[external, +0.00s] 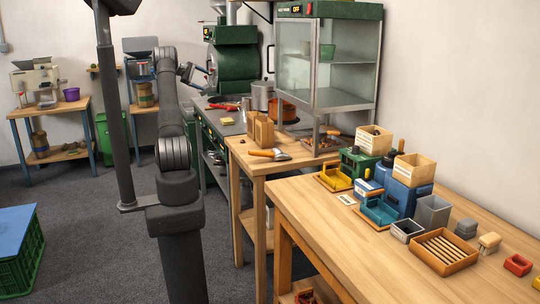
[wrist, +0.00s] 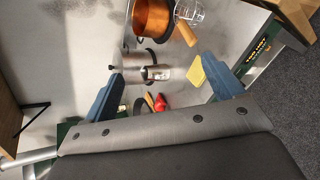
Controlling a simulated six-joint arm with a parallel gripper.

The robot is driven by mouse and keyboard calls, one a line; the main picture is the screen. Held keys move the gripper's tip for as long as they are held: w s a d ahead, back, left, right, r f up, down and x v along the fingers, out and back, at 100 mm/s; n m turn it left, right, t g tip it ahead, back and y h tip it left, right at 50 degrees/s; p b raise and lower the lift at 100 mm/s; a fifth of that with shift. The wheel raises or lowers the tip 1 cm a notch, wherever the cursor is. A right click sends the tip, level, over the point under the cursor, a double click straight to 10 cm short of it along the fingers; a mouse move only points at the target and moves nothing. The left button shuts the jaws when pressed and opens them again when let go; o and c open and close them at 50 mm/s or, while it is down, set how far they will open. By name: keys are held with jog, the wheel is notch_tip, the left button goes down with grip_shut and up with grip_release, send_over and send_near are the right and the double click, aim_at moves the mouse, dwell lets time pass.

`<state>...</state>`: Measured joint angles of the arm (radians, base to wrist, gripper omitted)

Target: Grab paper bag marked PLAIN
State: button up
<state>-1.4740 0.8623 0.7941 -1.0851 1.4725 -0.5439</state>
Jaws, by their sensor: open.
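No PLAIN marking is readable in either view. Tan upright open-topped holders (external: 259,132), which may be paper bags or a wooden rack, stand on the middle wooden table; I cannot tell which. My gripper (external: 198,76) is raised left of the green roaster, far from those holders. In the wrist view, my gripper (wrist: 163,85) has its two blue fingers spread wide with nothing held between them. Below the fingers is a grey counter with cookware.
A copper pot (wrist: 153,17), a yellow sponge (wrist: 195,76) and red-handled tools (wrist: 156,102) lie beneath my gripper.

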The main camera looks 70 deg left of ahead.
jog(key=w+d+r+m+g, duration=0.2)
jog(key=w+d+m+g, duration=0.4)
jog(key=w+d+g, duration=1.1)
jog(key=shift+w+d+f+t, duration=0.7)
jog(key=shift+w+f, duration=0.3)
jog(key=shift+f, duration=2.8)
jog(key=shift+w+d+f+t, duration=0.55)
jog(key=shift+w+f+t, duration=0.4)
jog(key=shift+f, duration=2.85)
jog(key=shift+w+d+f+t, duration=0.65)
jog(key=shift+w+f, duration=0.45)
jog(key=shift+f, duration=2.7)
jog(key=c, duration=1.3)
